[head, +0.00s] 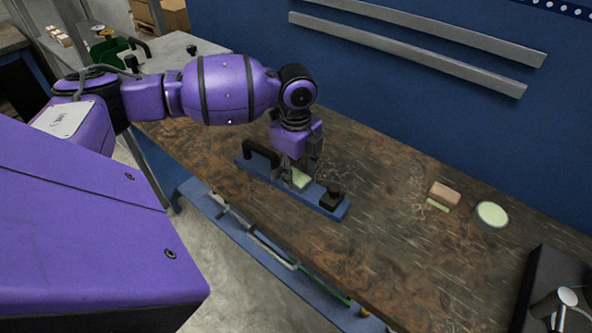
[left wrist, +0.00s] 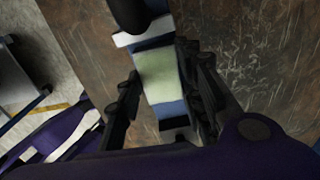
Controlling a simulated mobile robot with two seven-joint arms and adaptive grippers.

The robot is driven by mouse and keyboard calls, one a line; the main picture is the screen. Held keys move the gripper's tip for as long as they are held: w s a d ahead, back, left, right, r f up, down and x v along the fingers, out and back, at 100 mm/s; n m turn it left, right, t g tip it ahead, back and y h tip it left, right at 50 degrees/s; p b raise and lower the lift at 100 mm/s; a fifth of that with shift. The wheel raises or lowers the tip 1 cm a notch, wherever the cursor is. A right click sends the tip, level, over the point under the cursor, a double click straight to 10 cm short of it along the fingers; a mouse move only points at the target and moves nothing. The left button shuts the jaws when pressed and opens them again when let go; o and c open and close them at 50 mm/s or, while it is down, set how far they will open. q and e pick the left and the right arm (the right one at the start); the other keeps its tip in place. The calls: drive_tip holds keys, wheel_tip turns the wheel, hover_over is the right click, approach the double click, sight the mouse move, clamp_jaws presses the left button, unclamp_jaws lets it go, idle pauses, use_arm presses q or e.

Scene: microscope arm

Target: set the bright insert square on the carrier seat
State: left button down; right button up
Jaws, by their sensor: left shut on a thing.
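The bright insert is a pale green block (head: 301,179), over the middle of the blue carrier (head: 335,209). In the left wrist view the insert (left wrist: 158,77) lies between my finger pads, in line with the blue carrier strip (left wrist: 168,109) beneath. My left gripper (head: 297,176) points down and is shut on the insert. The seat is hidden under the insert, and I cannot tell whether the two touch. The carrier has a black handle (head: 262,153) at its left end and a black block with a knob (head: 333,197) at its right end. My right gripper is not in view.
On the brown bench (head: 390,230), a tan block (head: 444,193) with a pale green strip and a round pale green dish (head: 491,214) stand to the right. Black equipment (head: 545,275) is at the lower right. The bench between carrier and tan block is clear.

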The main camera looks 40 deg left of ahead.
sight(296, 177)
use_arm(q)
drive_tip(key=c, duration=1.1)
unclamp_jaws()
wheel_tip(296, 177, up, 12)
